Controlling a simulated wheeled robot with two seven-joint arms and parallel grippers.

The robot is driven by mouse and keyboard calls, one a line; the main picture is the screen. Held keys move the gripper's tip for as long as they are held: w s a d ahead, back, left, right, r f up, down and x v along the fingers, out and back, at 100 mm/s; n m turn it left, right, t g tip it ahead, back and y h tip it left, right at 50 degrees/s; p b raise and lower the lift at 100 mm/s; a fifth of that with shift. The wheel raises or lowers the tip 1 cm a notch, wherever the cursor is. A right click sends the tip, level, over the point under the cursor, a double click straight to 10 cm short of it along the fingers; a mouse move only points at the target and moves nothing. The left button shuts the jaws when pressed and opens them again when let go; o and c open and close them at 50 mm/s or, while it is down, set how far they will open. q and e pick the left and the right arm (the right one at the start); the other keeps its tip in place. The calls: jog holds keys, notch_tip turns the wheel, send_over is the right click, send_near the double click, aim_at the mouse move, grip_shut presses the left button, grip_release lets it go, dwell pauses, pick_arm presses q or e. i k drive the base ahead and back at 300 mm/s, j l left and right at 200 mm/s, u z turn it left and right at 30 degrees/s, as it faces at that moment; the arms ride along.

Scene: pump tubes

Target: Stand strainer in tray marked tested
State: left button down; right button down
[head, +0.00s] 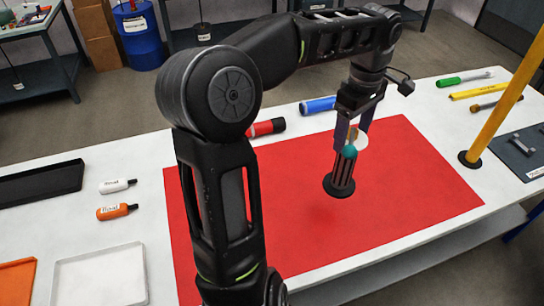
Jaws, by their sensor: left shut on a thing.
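My left gripper (352,140), its arm coming in from the left, points down over the red mat. It is shut on the strainer (341,176), a dark ribbed cylinder with a teal top and a black round base, held roughly upright. A pale round part shows between the fingers, partly hidden. A white tray (62,262) lies at the front left and a black tray (40,184) behind it. No "tested" mark is readable on either. My right gripper is not in view.
The red mat (420,200) is otherwise clear. A red-and-black cylinder (266,128) and a blue one (318,105) lie behind it. White (117,186) and orange (116,211) bottles lie left. A yellow post (505,95) stands right, near several tools and a dark grey mat (520,158).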

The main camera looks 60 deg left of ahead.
aim_at(101, 283)
jog(key=k+j+u, duration=0.2)
jog(key=k, duration=0.35)
jog(key=k+j+u, duration=0.2)
jog(key=k, duration=0.35)
jog(key=k+j+u, duration=0.2)
jog(key=k+j, duration=0.25)
